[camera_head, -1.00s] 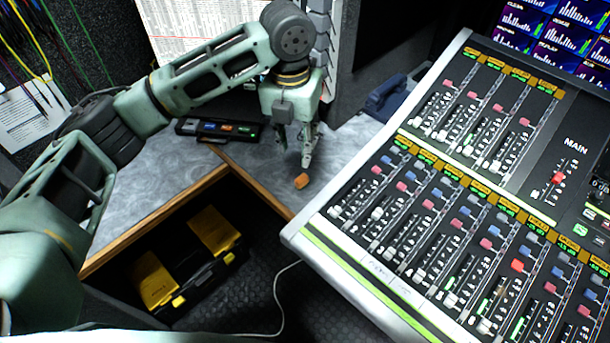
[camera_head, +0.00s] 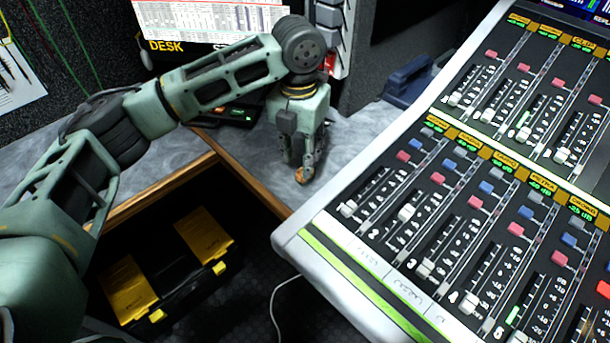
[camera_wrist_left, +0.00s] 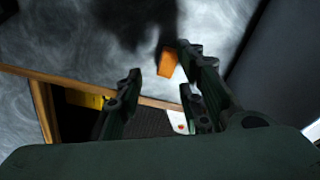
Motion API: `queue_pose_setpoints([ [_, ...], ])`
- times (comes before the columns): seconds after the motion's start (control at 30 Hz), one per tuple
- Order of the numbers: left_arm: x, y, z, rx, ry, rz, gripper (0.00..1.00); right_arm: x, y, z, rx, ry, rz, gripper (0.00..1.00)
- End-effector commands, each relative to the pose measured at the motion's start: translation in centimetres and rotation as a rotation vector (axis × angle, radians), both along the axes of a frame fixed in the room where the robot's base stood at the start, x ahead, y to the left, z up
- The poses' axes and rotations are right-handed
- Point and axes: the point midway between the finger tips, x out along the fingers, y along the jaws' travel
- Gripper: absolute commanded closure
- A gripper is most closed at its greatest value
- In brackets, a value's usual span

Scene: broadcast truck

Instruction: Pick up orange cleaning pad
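The orange cleaning pad (camera_head: 300,175) is a small orange block on the grey desk (camera_head: 350,141), near its wooden front edge. In the head view it is partly hidden by my left gripper (camera_head: 298,168), which points down at it from above. In the left wrist view the pad (camera_wrist_left: 167,62) lies just beyond the fingertips, nearer the right finger. The left gripper (camera_wrist_left: 158,82) has its fingers apart with nothing between them. I cannot tell whether a finger touches the pad. My right gripper is in neither view.
A mixing console (camera_head: 430,200) with many faders stands close on the right. A black and yellow toolbox (camera_head: 165,265) sits on the floor below the desk. A blue case (camera_head: 410,80) stands at the back of the desk. A white cable (camera_head: 277,305) runs across the floor.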

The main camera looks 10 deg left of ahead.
Motion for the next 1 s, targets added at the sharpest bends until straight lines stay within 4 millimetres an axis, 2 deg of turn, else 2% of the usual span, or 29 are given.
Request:
queue_pose_setpoints([
  [0.1, 0.0, -0.4, -2.0, 0.0, 0.002, 0.0, 0.65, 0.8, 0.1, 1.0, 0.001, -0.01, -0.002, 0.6],
  [0.3, -0.1, -0.5, -4.5, 0.0, 0.002, 0.001, 0.65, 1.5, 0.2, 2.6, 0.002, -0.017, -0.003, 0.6],
  [0.6, 0.0, -0.6, -4.8, 0.0, 0.0, 0.0, 0.66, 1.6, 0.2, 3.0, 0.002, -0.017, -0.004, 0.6],
  [1.0, -0.1, -0.6, -4.7, 0.0, 0.0, 0.0, 1.0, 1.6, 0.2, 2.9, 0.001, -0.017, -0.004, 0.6],
])
